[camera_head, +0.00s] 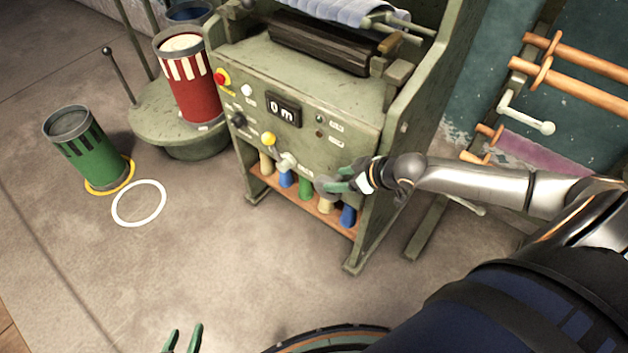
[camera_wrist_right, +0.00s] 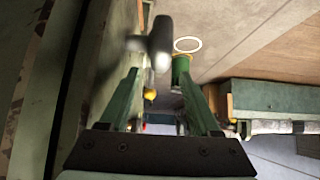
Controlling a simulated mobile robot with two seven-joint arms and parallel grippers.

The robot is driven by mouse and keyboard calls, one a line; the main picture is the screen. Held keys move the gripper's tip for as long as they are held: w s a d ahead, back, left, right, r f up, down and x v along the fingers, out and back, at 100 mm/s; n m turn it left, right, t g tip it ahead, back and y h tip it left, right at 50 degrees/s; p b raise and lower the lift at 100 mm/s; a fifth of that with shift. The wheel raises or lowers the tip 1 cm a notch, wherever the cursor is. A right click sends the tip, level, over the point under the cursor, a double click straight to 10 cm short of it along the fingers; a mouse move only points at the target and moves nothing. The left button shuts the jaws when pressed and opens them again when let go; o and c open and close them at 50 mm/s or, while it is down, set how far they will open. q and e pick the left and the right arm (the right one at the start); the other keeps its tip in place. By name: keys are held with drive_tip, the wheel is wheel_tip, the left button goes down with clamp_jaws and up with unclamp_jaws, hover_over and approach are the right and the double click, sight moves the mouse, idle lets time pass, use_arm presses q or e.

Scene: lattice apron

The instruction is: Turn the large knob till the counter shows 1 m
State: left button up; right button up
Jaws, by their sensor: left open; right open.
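The counter (camera_head: 283,109) on the green machine's front panel reads 0 m. A grey knob (camera_head: 324,185), seemingly the large one, sits low on the panel, partly hidden by my right gripper (camera_head: 342,179). That gripper is open, with its green fingers at the knob's right side. In the right wrist view a dark, blurred knob (camera_wrist_right: 150,45) shows near the tips of the open fingers (camera_wrist_right: 160,78). I cannot tell whether they touch. My left gripper (camera_head: 183,338) is open and empty at the bottom edge, over the floor.
The panel also has a red button (camera_head: 221,77), a black knob (camera_head: 238,120), a yellow button (camera_head: 268,139) and a pale lever (camera_head: 287,162). Red (camera_head: 187,80) and green (camera_head: 92,150) drums stand left. A rack with wooden rods (camera_head: 580,60) is right.

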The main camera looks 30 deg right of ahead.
sight(316, 182)
drive_tip(key=b+x, duration=0.2)
drive_tip(key=x, duration=0.6)
drive_tip(key=shift+w+f+b, duration=0.15)
drive_tip(key=shift+f+b, duration=0.05)
drive_tip(key=shift+b, duration=0.15)
drive_tip(key=shift+w+f, duration=0.25)
drive_tip(key=shift+w+a+f, duration=0.2)
clamp_jaws()
